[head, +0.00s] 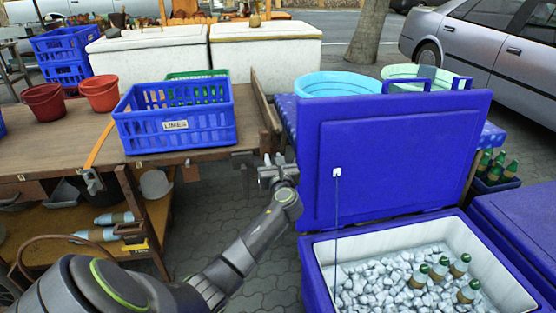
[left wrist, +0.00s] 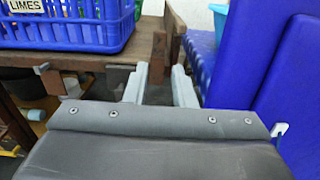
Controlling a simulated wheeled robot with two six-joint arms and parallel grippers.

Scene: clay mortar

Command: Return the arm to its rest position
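My left arm (head: 240,255) reaches forward from the lower left of the head view. Its gripper (head: 277,162) is in the air in the gap between the wooden table (head: 55,155) and the raised blue lid (head: 400,150) of the cooler. In the left wrist view the two pale fingers of the gripper (left wrist: 161,84) stand apart with nothing between them. My right arm and gripper are not in view.
The open cooler (head: 318,270) holds ice and several bottles. A blue crate labelled LIMES (head: 180,127) stands on the table, with red buckets (head: 43,102) to its left. A light blue tub (head: 335,84) stands behind the lid. Paving shows below the gripper.

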